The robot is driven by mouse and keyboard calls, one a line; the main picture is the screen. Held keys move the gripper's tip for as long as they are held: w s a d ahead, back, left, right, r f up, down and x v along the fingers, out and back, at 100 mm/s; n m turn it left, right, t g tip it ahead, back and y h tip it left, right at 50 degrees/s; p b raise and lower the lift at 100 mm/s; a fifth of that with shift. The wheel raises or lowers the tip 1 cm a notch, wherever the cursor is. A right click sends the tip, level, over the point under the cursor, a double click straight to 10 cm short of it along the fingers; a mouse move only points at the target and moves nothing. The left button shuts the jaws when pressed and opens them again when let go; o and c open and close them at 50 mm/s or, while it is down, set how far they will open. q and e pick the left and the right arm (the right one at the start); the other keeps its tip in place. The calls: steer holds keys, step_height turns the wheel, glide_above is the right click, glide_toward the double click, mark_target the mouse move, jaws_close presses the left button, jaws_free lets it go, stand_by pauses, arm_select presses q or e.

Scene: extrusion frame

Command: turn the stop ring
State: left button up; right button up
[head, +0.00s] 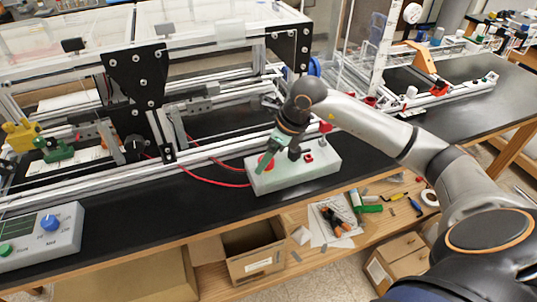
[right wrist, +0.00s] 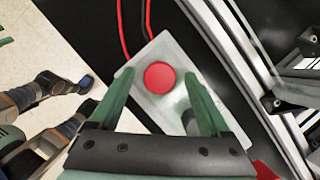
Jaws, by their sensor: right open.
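The stop ring is a round red cap (right wrist: 160,78) on top of a pale grey box (head: 320,172). In the head view the cap (head: 265,162) is partly hidden by my right gripper's green fingers. My right gripper (right wrist: 159,76) is open, with one finger to each side of the cap in the right wrist view. A gap shows between each finger and the cap in that view, and the height of the fingertips over it is hard to tell. In the head view my right gripper (head: 270,153) is over the left part of the box. My left gripper is not seen.
Red cables (head: 212,180) run from the box toward the aluminium frame (head: 190,152) behind it. Other small red parts (head: 308,157) sit on the box. A control box with a blue knob (head: 49,222) stands at left. The black bench top (head: 150,212) between is clear.

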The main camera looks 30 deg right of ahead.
steer(key=shift+c, duration=0.2)
jaws_close()
stand_by(0.3)
steer(key=shift+m, duration=0.3)
steer(key=m+h+b, duration=0.1)
steer(key=m, duration=0.1)
steer(key=m+h+b, duration=0.1)
steer(key=m, duration=0.1)
steer(key=shift+a+f+t+b, duration=0.1)
steer(key=shift+a+t+b, duration=0.1)
steer(key=shift+t+b, duration=0.15)
steer(key=shift+a+m+h+b, duration=0.1)
steer(key=shift+m+h+b, duration=0.35)
steer(key=shift+m, duration=0.95)
steer(key=shift+m+h+b, duration=0.4)
steer(key=shift+m+h, duration=0.05)
steer(key=shift+m, duration=0.95)
steer(key=shift+s, duration=0.1)
